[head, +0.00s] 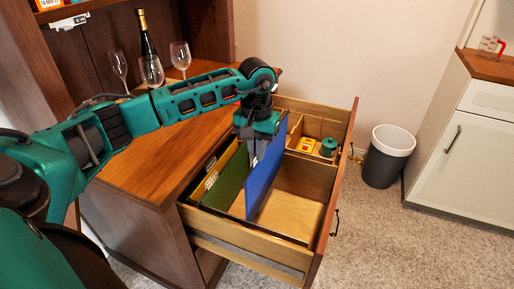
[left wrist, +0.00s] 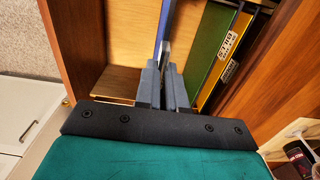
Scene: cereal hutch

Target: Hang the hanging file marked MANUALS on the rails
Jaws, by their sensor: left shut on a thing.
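My left gripper (head: 256,136) is shut on the top edge of a blue hanging file (head: 265,180), which hangs down upright at the open drawer (head: 247,236). The blue file also shows edge-on between the fingers in the left wrist view (left wrist: 163,25). I cannot read a MANUALS mark on it. I cannot tell whether its ends touch the rails. A dark rail (head: 265,232) runs along the drawer's near side. A green file (head: 228,178) stands in the drawer left of the blue one, with yellow and dark files beyond it. My right gripper is not in view.
The drawer floor (head: 295,213) right of the blue file is bare. A back compartment holds a yellow box (head: 306,145) and a green round container (head: 328,147). Glasses and a bottle (head: 148,40) stand on the wooden top. A bin (head: 387,157) stands right of the drawer.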

